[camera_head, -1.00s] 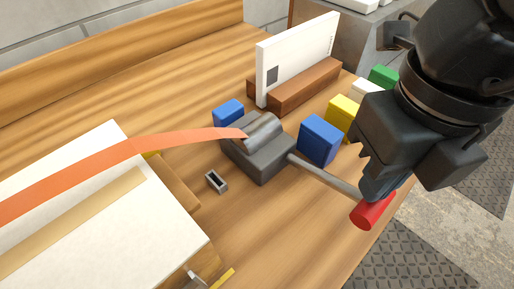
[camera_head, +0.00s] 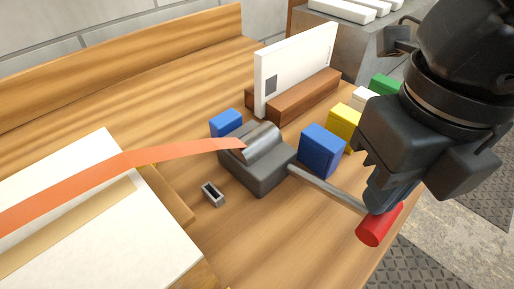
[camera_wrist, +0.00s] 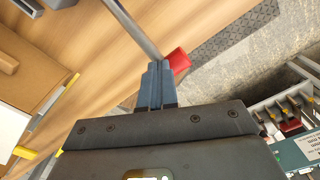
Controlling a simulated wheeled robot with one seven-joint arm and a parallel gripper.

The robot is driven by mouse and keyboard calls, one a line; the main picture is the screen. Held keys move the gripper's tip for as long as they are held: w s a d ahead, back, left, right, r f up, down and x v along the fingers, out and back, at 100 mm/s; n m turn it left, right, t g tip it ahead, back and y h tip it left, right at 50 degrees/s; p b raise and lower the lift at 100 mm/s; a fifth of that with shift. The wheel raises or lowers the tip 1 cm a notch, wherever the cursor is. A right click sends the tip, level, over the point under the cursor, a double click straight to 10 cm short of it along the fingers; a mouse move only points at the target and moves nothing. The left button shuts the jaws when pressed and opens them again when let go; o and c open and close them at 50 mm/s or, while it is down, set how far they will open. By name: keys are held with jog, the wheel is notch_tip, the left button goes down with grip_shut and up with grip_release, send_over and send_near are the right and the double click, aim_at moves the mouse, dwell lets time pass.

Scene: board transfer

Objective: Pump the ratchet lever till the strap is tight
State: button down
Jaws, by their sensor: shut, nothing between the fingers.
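The ratchet (camera_head: 258,166) is a dark grey block with a metal drum on the wooden bench. An orange strap (camera_head: 130,163) runs from the drum leftward over a white board; I cannot tell how taut it is. The metal lever (camera_head: 325,188) sticks out to the lower right and ends in a red handle (camera_head: 378,226). My gripper (camera_head: 378,207) is shut and empty, with its fingertips at the lever's end by the red handle. In the wrist view the shut fingers (camera_wrist: 158,80) lie against or just over the lever (camera_wrist: 132,30), beside the red handle (camera_wrist: 179,60). Exact contact is hidden.
Blue (camera_head: 321,150), yellow (camera_head: 344,122) and green (camera_head: 384,84) blocks stand behind the lever. A white card (camera_head: 296,68) stands upright in a brown holder (camera_head: 305,97). A small metal buckle-like piece (camera_head: 212,193) lies left of the ratchet. The bench's edge is close to the handle.

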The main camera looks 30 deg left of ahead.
notch_tip(320, 180, up, 9)
jog(key=p, duration=0.3)
jog(key=shift+f, duration=0.2)
dwell(1.0)
